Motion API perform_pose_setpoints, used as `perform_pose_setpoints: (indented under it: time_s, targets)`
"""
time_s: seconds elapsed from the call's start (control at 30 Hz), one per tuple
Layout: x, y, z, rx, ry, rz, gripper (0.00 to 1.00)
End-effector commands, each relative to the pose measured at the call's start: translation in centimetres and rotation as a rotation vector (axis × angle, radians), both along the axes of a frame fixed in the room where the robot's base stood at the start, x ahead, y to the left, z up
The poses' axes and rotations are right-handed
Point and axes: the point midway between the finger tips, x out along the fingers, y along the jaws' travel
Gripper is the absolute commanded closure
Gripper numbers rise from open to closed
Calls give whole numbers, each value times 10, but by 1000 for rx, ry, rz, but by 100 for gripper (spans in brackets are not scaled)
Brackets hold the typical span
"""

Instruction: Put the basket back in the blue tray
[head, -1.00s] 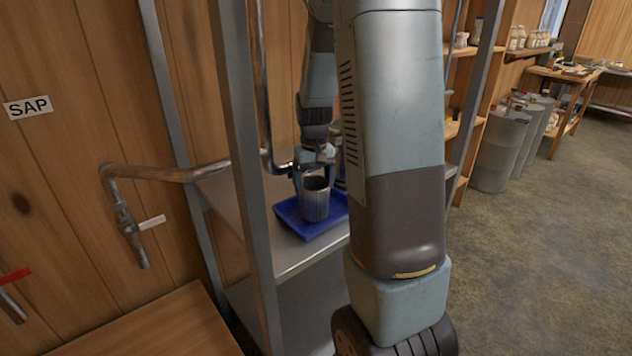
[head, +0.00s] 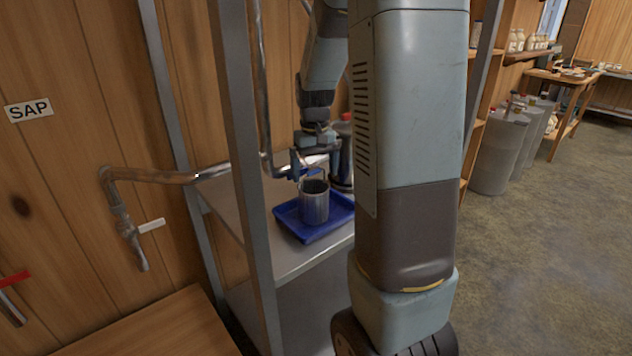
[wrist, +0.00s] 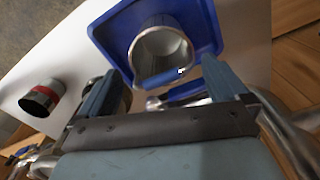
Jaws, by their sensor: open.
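The basket (head: 315,205), a grey metal cylinder with an open top, stands upright in the blue tray (head: 342,212). In the wrist view the basket (wrist: 148,42) appears empty inside, and a bail handle with a blue grip (wrist: 160,79) crosses near its rim. The tray (wrist: 104,32) surrounds the basket's base in that view. My gripper (head: 315,167) is open just above the basket. In the wrist view its two fingers (wrist: 158,70) are spread on either side of the handle grip, apart from it.
The tray rests on a metal shelf (head: 293,262) with an upright post (head: 240,150) at its left. A dark can with a red band (wrist: 40,98) stands near the tray. A pipe with a valve (head: 125,225) runs along the wall at left.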

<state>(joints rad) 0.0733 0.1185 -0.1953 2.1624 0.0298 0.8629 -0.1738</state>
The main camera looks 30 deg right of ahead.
Motion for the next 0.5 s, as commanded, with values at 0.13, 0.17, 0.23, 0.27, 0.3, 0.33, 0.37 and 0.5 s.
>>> perform_pose_setpoints:
  time_s: [0.13, 0.17, 0.23, 0.27, 0.3, 0.33, 0.37, 0.5]
  targets:
    - [1, 0, 31, 0, -4, 0, 0]
    - [1, 0, 37, -1, -5, 0, 0]
    - [1, 0, 49, 0, -4, -1, 0]
    - [0, 0, 53, 1, -3, -1, 0]
    - [0, 0, 59, 0, -3, -1, 0]
    - [0, -1, 63, 0, -3, -1, 0]
    - [0, -1, 67, 0, -3, -2, 0]
    - [0, -1, 78, 0, 0, -2, 0]
